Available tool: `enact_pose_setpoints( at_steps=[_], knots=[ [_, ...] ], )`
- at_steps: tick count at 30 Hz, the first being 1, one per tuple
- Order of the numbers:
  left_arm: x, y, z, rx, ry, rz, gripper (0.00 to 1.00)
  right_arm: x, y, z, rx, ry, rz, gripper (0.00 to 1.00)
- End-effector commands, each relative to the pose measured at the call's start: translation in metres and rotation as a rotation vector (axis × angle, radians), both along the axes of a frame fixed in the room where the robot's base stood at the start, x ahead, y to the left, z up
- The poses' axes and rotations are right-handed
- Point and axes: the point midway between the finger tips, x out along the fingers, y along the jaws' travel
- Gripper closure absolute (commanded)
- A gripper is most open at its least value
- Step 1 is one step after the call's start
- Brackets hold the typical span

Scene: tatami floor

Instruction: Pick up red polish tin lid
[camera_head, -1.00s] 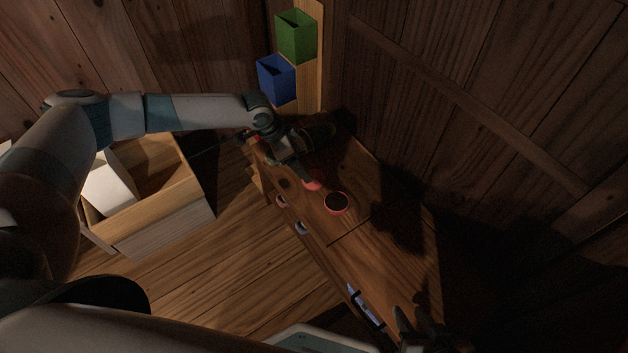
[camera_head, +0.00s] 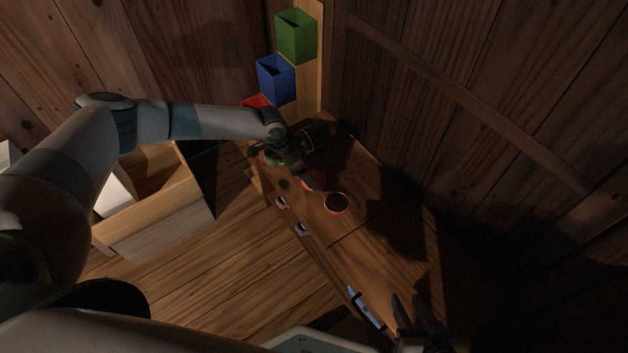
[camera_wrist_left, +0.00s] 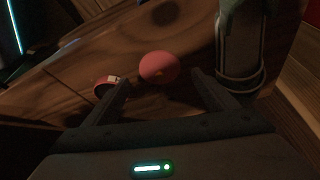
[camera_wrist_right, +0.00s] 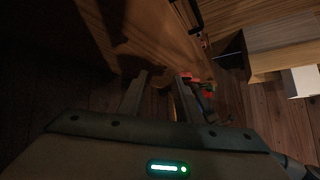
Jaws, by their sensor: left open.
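The red polish tin lid (camera_wrist_left: 159,68) is a round red disc on the wooden bench, just beyond and between my left fingertips in the left wrist view. In the head view the lid (camera_head: 315,180) is partly hidden by my left gripper (camera_head: 314,184). My left gripper (camera_wrist_left: 160,86) is open and empty. The open red-rimmed tin (camera_head: 336,203) with dark contents is beside the lid; it also shows in the left wrist view (camera_wrist_left: 104,86), near one finger. My right gripper (camera_head: 413,312) is open and empty at the bench's near end; it also shows in the right wrist view (camera_wrist_right: 160,90).
Green (camera_head: 296,36), blue (camera_head: 276,79) and red (camera_head: 256,102) bins stand at the back. A wooden box (camera_head: 160,205) is on the left. The bench (camera_head: 365,240) has bare room between the tin and my right gripper.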

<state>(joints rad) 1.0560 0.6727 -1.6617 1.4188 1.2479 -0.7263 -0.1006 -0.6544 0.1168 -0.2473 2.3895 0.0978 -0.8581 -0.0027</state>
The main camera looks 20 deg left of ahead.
Motion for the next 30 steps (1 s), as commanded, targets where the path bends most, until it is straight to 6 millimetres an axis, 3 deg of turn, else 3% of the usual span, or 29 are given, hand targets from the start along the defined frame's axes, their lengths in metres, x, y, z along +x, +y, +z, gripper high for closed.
enact_pose_setpoints(
  at_steps=[9, 24, 30],
  knots=[
    [0.008, -0.009, -0.028, 0.001, -0.001, 0.0, 0.2, 0.017, 0.009, 0.017, 0.03, -0.132, 0.001, 0.69],
    [0.008, -0.009, -0.028, 0.001, -0.001, 0.0, 0.2, 0.018, 0.01, 0.018, 0.032, -0.138, 0.002, 0.69],
    [0.008, -0.009, -0.028, 0.001, -0.001, 0.0, 0.63, 0.018, 0.01, 0.018, 0.032, -0.139, 0.002, 0.69]
  ],
)
